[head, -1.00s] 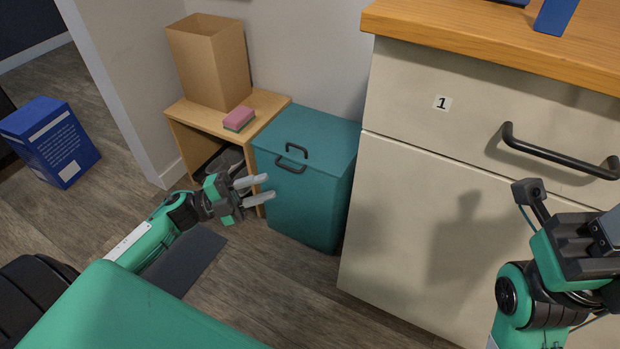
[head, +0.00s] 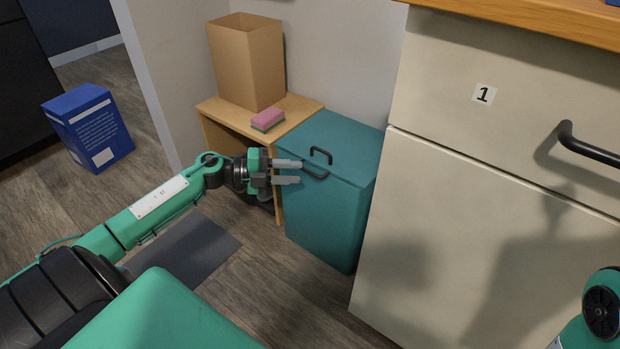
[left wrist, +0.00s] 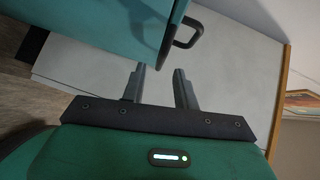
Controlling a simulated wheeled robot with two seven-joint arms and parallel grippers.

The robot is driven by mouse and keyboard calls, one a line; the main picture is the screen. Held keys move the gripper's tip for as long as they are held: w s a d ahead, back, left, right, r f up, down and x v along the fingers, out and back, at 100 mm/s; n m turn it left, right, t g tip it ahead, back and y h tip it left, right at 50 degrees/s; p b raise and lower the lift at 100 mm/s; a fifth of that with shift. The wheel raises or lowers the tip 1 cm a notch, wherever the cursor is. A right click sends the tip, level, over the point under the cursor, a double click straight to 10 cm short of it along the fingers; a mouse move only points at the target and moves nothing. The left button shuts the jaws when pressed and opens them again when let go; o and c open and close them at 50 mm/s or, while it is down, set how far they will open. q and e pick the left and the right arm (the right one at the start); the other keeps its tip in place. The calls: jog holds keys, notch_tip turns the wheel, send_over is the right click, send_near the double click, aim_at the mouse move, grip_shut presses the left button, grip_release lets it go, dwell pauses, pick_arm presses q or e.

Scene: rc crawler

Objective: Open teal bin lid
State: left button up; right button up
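The teal bin (head: 325,218) stands on the floor between a low wooden shelf and a cream cabinet. Its teal lid (head: 345,138) is down. The head view shows a black handle (head: 321,156) on the lid and another on the upper front. My left gripper (head: 299,172) is beside the bin's upper left front, fingers apart and empty, pointing towards the front handle. In the left wrist view, the bin (left wrist: 120,22) is at the top and a black handle (left wrist: 189,33) lies beyond my open fingers, not between them. My right gripper is out of view.
The wooden shelf (head: 218,112) holds a cardboard box (head: 246,65) and a pink sponge (head: 267,119). The cream cabinet (head: 450,220) with a dark handle is close on the bin's right. A blue box (head: 90,125) stands on the floor at left. A dark mat (head: 185,250) lies in front.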

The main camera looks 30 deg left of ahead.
aim_at(310, 173)
pick_arm(q)
jog(key=shift+b+x, duration=0.85)
jog(key=shift+x, duration=1.75)
grip_shut()
